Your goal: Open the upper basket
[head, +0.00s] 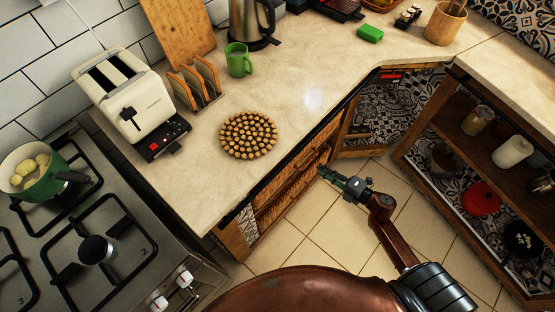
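The fronts of brown baskets (290,180) show at a steep angle in the open shelving under the counter, below the counter's front edge. The upper and lower baskets are hard to tell apart from this height, and the counter hides most of them. I see no clear gap showing a basket pulled out. My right gripper (326,174) is just in front of the right end of the basket fronts, pointing left toward them. Whether it touches a basket, and whether its fingers are apart, is too small to tell. My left gripper is out of view.
The counter (330,65) above carries a toaster (127,100), a toast rack (196,88), a green mug (239,60) and a round trivet (249,135). A stove (75,215) stands at the left. Open shelves (470,150) stand at the right. Tiled floor (310,220) is clear.

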